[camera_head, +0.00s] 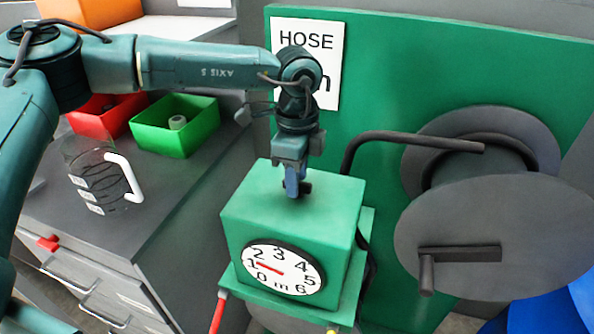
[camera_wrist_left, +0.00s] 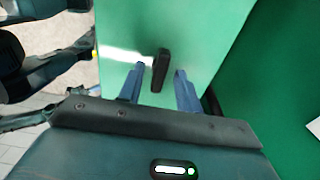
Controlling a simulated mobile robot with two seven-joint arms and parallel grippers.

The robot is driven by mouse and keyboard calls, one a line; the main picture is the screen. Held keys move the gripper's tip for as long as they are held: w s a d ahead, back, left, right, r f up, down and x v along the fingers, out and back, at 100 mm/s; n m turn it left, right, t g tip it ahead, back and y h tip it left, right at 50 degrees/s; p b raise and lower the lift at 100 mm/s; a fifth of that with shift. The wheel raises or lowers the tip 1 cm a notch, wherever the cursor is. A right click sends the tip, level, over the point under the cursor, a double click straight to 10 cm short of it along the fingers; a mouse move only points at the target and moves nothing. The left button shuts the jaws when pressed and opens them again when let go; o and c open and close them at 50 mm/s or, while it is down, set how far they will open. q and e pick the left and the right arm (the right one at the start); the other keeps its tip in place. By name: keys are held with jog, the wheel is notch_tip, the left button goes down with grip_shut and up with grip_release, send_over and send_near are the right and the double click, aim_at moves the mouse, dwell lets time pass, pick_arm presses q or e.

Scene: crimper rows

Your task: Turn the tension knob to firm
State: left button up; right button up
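The tension knob (camera_wrist_left: 160,70) is a narrow black bar on top of the green box (camera_head: 245,210). In the head view only a small dark part of the knob (camera_head: 306,187) shows beside my fingers. My left gripper (camera_head: 294,187) points down at the box top. In the left wrist view its two blue fingers (camera_wrist_left: 159,76) stand on either side of the knob, with a gap to each side. The box's round white dial (camera_head: 285,282) reads 0 to 6, and its red needle points near 1. My right gripper does not show.
A crank reel (camera_head: 460,235) stands right of the box, before a green panel (camera_head: 400,70) with a HOSE sign (camera_head: 325,40). A black bent pipe (camera_head: 400,137) runs behind the box. A grey cabinet with a clear jug (camera_head: 90,180), red bin (camera_head: 98,120) and green bin (camera_head: 165,142) is left.

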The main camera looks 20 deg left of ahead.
pick_arm(q)
jog(key=shift+f, duration=0.15)
jog(key=shift+c, duration=0.4)
grip_shut()
